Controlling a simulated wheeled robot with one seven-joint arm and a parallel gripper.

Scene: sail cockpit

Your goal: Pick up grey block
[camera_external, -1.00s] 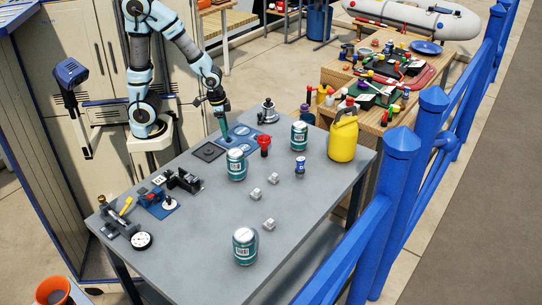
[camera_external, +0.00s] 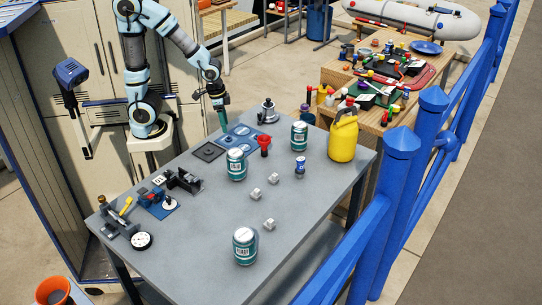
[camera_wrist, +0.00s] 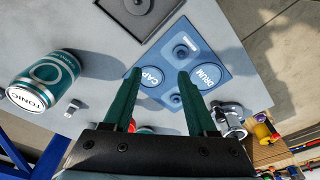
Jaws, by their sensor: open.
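Several small light grey blocks lie on the grey table (camera_external: 205,225): one block (camera_external: 273,179), a second block (camera_external: 256,194) and a third block (camera_external: 269,224), all right of its middle. One small grey block (camera_wrist: 73,107) shows at the left in the wrist view, beside a can. My gripper (camera_external: 223,130) is above the far left part of the table, over the blue labelled tray and away from the blocks. In the wrist view its green fingers (camera_wrist: 159,85) are apart with nothing between them.
The blue tray (camera_wrist: 212,52) reads CAP and DRUM.

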